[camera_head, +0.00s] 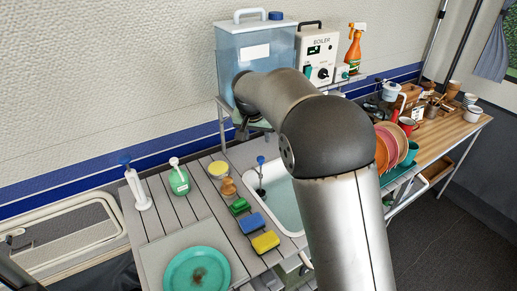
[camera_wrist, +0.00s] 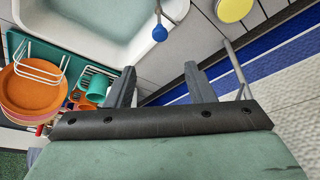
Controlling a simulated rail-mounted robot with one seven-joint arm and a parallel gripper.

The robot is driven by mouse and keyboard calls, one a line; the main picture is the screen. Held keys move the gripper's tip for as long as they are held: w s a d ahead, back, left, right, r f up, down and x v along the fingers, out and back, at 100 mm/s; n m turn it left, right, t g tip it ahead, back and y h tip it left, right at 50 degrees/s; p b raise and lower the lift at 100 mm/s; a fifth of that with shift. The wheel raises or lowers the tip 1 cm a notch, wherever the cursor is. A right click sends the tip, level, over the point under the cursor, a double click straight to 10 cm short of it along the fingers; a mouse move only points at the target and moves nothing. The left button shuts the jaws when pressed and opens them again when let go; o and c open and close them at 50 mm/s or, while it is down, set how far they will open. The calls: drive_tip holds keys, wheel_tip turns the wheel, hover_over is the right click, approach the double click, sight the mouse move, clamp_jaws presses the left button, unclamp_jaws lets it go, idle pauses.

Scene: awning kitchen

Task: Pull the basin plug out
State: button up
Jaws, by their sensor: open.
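The basin (camera_head: 284,208) is white and holds bluish water; my arm hides its right part. In the wrist view the blue knob (camera_wrist: 159,33) is near the basin rim (camera_wrist: 118,48), ahead of my gripper (camera_wrist: 159,72). The knob lies in line with the gap between the two fingers, beyond their tips and apart from them. My gripper is open and empty. In the head view my fingers cannot be made out clearly.
A blue water tank (camera_head: 255,58) and a white boiler (camera_head: 320,55) stand behind. A green bottle (camera_head: 179,180), a yellow sponge (camera_head: 265,242) and a blue sponge (camera_head: 251,223) are left of the basin. Orange plates (camera_wrist: 35,95) stand in a rack opposite. A thin metal post (camera_wrist: 236,68) is beside my finger.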

drive_tip(key=shift+v, duration=2.2)
drive_tip(key=s+d+g, duration=0.2)
drive_tip(key=s+d, duration=1.2)
drive_tip(key=s, duration=0.1)
drive_tip(key=s+d+f, duration=0.2)
drive_tip(key=s, duration=0.5)
drive_tip(key=s+d+f+n+g, duration=0.1)
drive_tip(key=s+d+f, duration=0.1)
drive_tip(key=s, duration=0.5)
drive_tip(key=s+d+f+g, duration=0.1)
drive_tip(key=s+d+f, duration=0.2)
drive_tip(key=s, duration=0.4)
drive_tip(key=shift+s+f+n+y, duration=0.4)
drive_tip(key=shift+f, duration=0.25)
